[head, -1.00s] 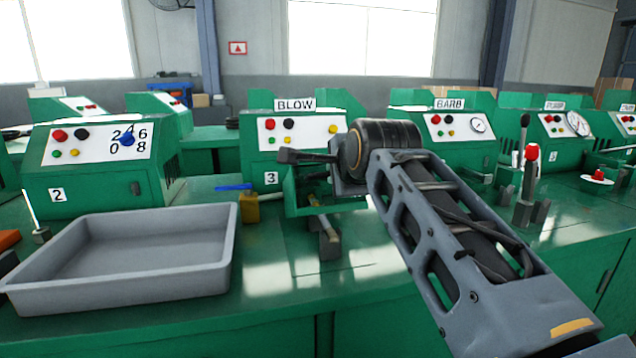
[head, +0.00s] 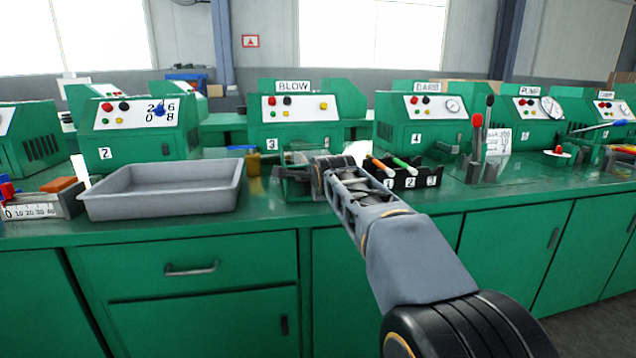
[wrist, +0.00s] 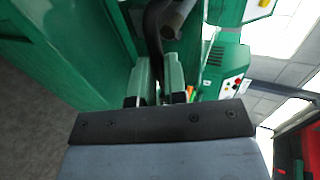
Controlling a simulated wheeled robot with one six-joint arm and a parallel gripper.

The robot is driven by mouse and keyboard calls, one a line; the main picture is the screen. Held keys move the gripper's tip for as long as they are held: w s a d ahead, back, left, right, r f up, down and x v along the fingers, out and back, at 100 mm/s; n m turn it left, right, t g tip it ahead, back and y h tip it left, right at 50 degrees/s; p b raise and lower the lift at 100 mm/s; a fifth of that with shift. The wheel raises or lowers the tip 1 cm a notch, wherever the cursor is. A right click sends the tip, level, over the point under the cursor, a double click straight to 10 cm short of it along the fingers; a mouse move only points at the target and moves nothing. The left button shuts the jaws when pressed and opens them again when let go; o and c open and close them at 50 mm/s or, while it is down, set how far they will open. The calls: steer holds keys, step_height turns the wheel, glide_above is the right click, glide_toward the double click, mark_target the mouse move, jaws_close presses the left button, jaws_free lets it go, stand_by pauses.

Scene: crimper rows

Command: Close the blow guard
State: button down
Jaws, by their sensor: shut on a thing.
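The BLOW machine (head: 300,136) is a green box with a white button panel, marked 3. The blow guard (head: 296,188) is a small green-framed part low at its front, partly hidden by my arm. I cannot tell how far open it stands. My gripper is at the guard; in the head view my wrist covers its fingers. In the wrist view my gripper (wrist: 156,82) is shut on a dark curved bar (wrist: 153,40), which looks like the guard's handle. A grey rounded rod end (wrist: 174,20) shows beside the bar.
A grey tray (head: 165,208) and a yellow block (head: 253,165) stand left of the guard. A black numbered holder (head: 408,180) with pens stands close right of my wrist. Levers (head: 476,140) rise farther right. The bench front edge runs below my arm.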

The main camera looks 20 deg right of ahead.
steer(key=shift+s+f+g, duration=0.1)
steer(key=shift+f+g, duration=0.2)
steer(key=shift+f, duration=0.9)
steer(key=c, duration=1.2)
jaws_free()
steer(key=shift+s+r, duration=0.1)
steer(key=shift+s, duration=0.05)
steer(key=shift+o, duration=0.2)
steer(key=shift+s+r, duration=0.15)
steer(key=shift+r, duration=0.05)
steer(key=p+v, duration=0.3)
steer(key=v, duration=1)
steer(key=shift+s+r, duration=0.25)
steer(key=shift+s, duration=0.05)
steer(key=shift+a, duration=0.1)
